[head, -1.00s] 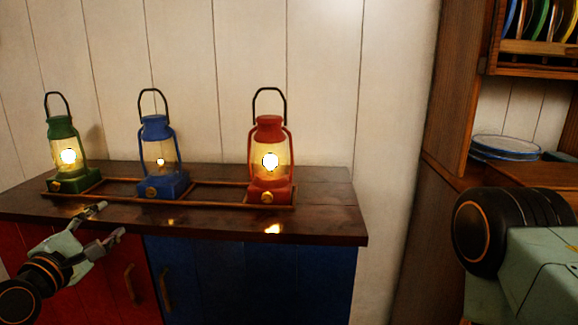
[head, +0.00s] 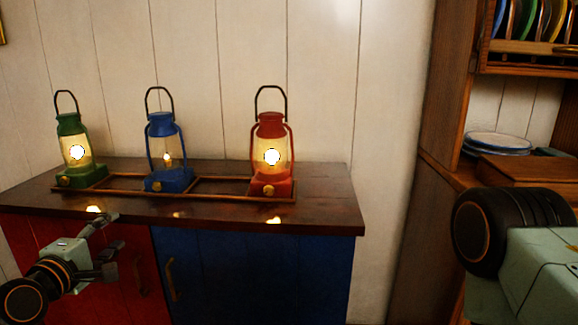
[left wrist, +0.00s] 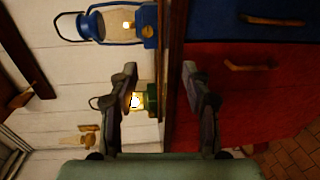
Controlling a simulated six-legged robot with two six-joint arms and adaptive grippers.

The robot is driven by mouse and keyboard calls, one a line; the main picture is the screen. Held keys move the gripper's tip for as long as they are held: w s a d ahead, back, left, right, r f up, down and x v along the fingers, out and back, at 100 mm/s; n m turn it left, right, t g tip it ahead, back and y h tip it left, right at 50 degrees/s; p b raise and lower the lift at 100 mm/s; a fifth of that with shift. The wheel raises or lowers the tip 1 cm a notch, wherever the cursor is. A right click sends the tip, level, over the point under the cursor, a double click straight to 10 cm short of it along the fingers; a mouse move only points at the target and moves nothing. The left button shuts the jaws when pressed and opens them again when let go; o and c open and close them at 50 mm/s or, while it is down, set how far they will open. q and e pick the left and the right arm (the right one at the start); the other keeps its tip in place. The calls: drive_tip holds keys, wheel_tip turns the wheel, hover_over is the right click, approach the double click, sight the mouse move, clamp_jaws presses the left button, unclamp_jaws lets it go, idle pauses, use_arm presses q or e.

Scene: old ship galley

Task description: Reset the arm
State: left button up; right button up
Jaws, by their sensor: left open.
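My left gripper (head: 110,245) is open and empty, in front of the cabinet's red door and just below the front edge of the countertop. In the left wrist view its two fingers (left wrist: 160,92) are spread apart with nothing held between them. The left wrist picture is turned sideways. My right gripper is not in view; only part of my right arm shows at the right edge of the head view.
A green lantern (head: 72,140), a blue lantern (head: 163,140) and a red lantern (head: 271,140), all lit, stand upright in a wooden rack on the dark countertop (head: 325,208). Stacked plates (head: 497,142) sit on the right-hand shelf.

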use_arm(q)
drive_tip(key=s+d+f+m+g+p, duration=0.1)
drive_tip(key=s+d+f+m+g, duration=0.45)
drive_tip(key=s+f, duration=0.35)
drive_tip(key=s+d+f+m+g+p, duration=0.1)
drive_tip(key=s+d+f+m+g, duration=0.3)
drive_tip(key=s+f+m, duration=0.45)
drive_tip(key=s+d+f+m+g+p, duration=0.1)
drive_tip(key=s+f+g, duration=0.2)
drive_tip(key=s, duration=0.7)
drive_tip(key=s+d+f+m+g+p, duration=0.1)
drive_tip(key=s+d+f+m+g, duration=0.1)
drive_tip(key=s+f+g, duration=0.2)
drive_tip(key=s+f, duration=0.3)
drive_tip(key=s, duration=0.4)
drive_tip(key=shift+s+d+f+y, duration=0.2)
drive_tip(key=shift+f+y, duration=0.05)
drive_tip(key=shift+y, duration=0.15)
